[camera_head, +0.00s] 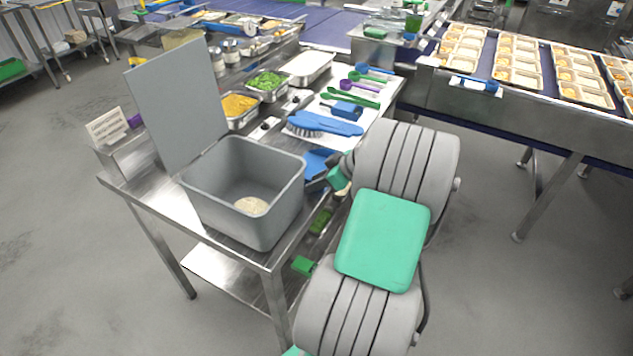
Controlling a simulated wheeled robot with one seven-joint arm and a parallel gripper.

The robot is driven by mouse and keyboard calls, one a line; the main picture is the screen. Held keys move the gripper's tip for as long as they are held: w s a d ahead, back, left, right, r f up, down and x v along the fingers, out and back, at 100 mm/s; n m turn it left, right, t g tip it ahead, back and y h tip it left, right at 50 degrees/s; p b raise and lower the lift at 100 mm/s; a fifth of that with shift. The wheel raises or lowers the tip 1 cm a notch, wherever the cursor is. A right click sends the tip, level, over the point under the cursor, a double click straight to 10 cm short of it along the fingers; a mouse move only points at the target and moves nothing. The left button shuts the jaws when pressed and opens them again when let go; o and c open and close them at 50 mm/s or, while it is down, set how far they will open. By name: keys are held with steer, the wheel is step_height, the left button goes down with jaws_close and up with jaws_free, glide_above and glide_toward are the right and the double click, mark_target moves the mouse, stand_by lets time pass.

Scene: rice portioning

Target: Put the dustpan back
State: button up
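A blue dustpan (318,163) shows in the head view at the right side of the grey bin, at the table's front edge. Only part of it is visible; my arm and the bin's wall cover the rest. My gripper (337,172) is at the dustpan's right end, mostly hidden behind my own arm. I cannot tell whether its fingers are open or closed on the dustpan.
The open grey bin (228,205) holds a little rice (252,205), its lid (177,105) upright. Food pans (306,68), a blue scoop (346,109) and several coloured spoons (358,87) crowd the steel table (180,212). A conveyor with meal trays (518,60) stands right.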

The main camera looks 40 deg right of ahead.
steer(key=v, duration=1.2)
steer(key=shift+b, duration=0.3)
